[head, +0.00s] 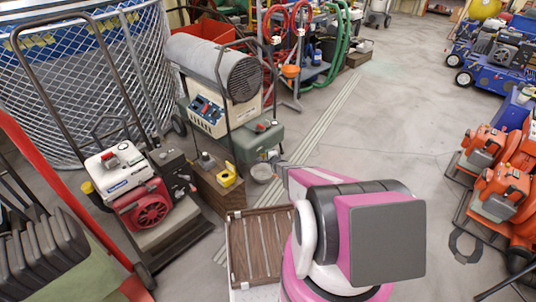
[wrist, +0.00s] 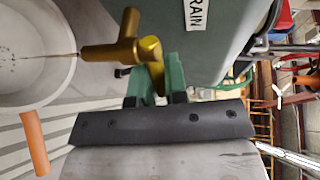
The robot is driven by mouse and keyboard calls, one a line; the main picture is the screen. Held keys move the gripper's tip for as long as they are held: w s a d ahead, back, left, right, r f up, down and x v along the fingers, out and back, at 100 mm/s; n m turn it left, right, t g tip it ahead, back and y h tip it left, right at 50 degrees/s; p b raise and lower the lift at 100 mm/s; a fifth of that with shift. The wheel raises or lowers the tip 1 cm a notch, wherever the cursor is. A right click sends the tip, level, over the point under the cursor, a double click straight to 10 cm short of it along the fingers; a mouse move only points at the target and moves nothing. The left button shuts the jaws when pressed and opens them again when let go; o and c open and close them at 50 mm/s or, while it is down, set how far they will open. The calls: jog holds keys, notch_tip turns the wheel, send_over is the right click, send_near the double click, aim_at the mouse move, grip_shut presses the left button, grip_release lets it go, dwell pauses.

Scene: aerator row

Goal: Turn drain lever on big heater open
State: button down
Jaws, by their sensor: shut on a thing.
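The big heater (head: 215,75) is a grey cylinder on a wheeled body with a green tank (head: 245,143) at its lower right. In the wrist view the tank (wrist: 230,40) bears a label ending in "RAIN". A brass drain valve (wrist: 110,52) sticks out beside it, with a yellow lever (wrist: 152,52) at its end. My gripper (wrist: 156,84) has its green fingers shut on the lever. A thin line runs from the valve's spout to a pale round pan (wrist: 35,88). The pan also shows in the head view (head: 263,174). My arm hides the gripper there.
A wooden box (head: 212,188) with a yellow item stands left of the pan. A slatted brown crate (head: 240,262) is near my base. A red-and-white engine machine (head: 140,200) stands at left, orange machines (head: 495,190) at right. The floor (head: 400,130) between is clear.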

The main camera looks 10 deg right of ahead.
jog(key=shift+s+m+h, duration=0.2)
jog(key=shift+m+h, duration=0.4)
jog(key=shift+h, duration=0.2)
jog(key=shift+d+h, duration=0.1)
jog(key=shift+h, duration=0.2)
jog(key=c, duration=1.2)
grip_release()
jog(key=shift+o, duration=0.2)
jog(key=shift+s, duration=0.1)
